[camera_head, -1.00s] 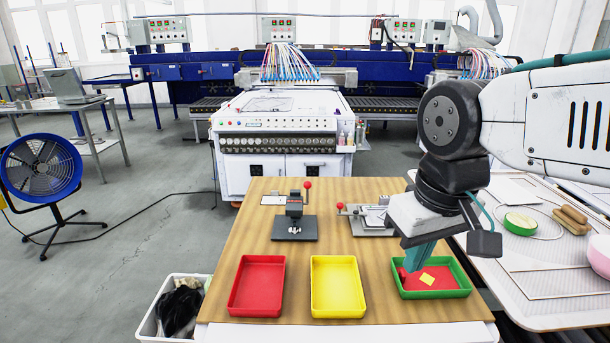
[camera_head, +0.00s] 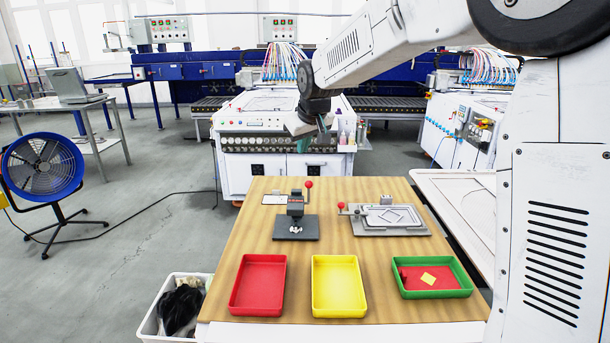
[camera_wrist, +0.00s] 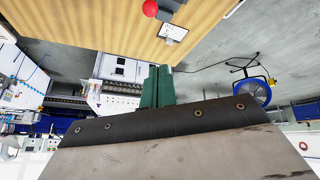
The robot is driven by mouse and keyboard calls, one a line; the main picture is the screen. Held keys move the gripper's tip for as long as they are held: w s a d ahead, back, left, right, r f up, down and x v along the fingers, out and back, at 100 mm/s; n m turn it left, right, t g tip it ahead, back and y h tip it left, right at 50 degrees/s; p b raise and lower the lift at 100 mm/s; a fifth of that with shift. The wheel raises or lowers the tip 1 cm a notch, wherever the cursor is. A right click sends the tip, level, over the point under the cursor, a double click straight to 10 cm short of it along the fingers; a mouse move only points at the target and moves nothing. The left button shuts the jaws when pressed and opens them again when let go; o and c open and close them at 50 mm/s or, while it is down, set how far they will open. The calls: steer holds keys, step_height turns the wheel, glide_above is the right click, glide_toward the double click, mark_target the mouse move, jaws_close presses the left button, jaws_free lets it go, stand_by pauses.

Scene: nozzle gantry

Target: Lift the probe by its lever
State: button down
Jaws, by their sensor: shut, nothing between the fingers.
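A dark fixture (camera_head: 296,228) stands on the wooden table, with an upright black head. A lever with a red ball knob (camera_head: 308,184) rises at its right. A red ball also shows at the top of the wrist view (camera_wrist: 150,9). I cannot make out the probe tip. A second, grey fixture (camera_head: 390,218) to the right has a frame-like plate and its own red knob (camera_head: 341,206) at its left. My gripper (camera_head: 326,139) is in the air beyond the table's far edge in the picture, above and apart from the red knob. Its green fingers (camera_wrist: 157,72) are shut and empty.
A red tray (camera_head: 234,311), a yellow tray (camera_head: 316,310) and a green tray (camera_head: 403,295) holding red and yellow pieces line the table's front. A small white plate (camera_head: 273,199) lies behind the dark fixture. A white machine (camera_head: 240,176) stands behind the table.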

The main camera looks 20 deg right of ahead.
steer(key=shift+f, duration=0.1)
steer(key=x, duration=0.9)
steer(key=shift+w+f, duration=0.15)
steer(key=shift+f, duration=0.2)
steer(key=shift+s+d+f, duration=0.1)
steer(key=shift+s+f, duration=0.1)
steer(key=shift+s, duration=0.05)
steer(key=shift+s+d+r, duration=0.1)
steer(key=shift+s+d, duration=0.1)
steer(key=shift+s, duration=0.6)
steer(key=shift+s+d+f, duration=0.1)
steer(key=shift+s+f, duration=0.05)
steer(key=shift+s, duration=0.25)
steer(key=shift+s+d+f, duration=0.1)
steer(key=shift+s+f, duration=0.05)
steer(key=shift+s, duration=0.25)
